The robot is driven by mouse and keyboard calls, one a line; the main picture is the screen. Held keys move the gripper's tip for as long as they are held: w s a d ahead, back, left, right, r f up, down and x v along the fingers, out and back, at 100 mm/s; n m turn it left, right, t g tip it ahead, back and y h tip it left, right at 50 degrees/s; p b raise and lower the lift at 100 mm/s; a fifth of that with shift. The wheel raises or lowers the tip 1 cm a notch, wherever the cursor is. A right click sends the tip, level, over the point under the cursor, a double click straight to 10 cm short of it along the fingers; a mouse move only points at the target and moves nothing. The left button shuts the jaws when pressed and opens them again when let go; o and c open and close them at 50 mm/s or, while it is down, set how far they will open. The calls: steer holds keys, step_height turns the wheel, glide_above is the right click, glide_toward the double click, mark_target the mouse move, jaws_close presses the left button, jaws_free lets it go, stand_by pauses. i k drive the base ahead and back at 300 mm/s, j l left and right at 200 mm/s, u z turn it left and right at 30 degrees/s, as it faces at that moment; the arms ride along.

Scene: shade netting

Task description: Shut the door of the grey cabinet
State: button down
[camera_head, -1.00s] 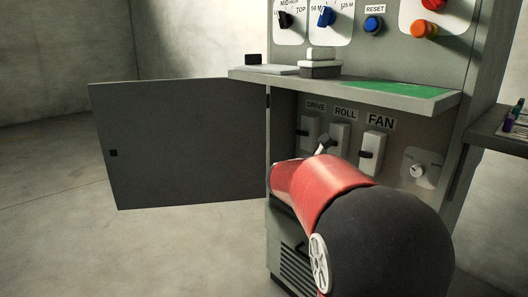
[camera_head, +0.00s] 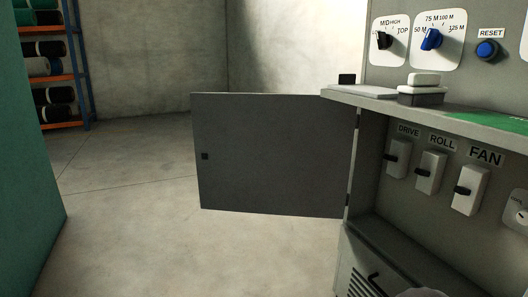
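The grey cabinet (camera_head: 378,215) stands at the right, its lower compartment uncovered. Its flat dark grey door (camera_head: 275,155) is swung wide open to the left, hinged at the compartment's left edge. A small black latch (camera_head: 205,156) sits near the door's free edge. A small dark hooked piece (camera_head: 376,284) shows low in front of the cabinet; it may be part of my gripper, but its fingers cannot be made out. It is apart from the door, below and to the right of it.
Inside the compartment are the DRIVE, ROLL and FAN switches (camera_head: 467,190). A shelf (camera_head: 470,122) juts out above, bearing a stacked white and dark block (camera_head: 421,90). A green panel (camera_head: 30,150) stands at the left edge; a rack (camera_head: 75,60) stands behind. Floor left of the door is clear.

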mark_target(290, 154)
steer(key=u, duration=0.95)
steer(key=i+l+u, duration=0.15)
steer(key=i+u, duration=0.15)
steer(key=i, duration=1.65)
steer(key=i+z, duration=0.7)
steer(key=i, duration=0.2)
steer(key=i+j+z, duration=0.35)
steer(key=i+l+z, duration=0.15)
steer(key=i+z, duration=0.55)
steer(key=z, duration=0.2)
steer(key=i+z, duration=0.45)
steer(key=j+z, duration=0.1)
steer(key=z, duration=3)
steer(key=j, duration=0.1)
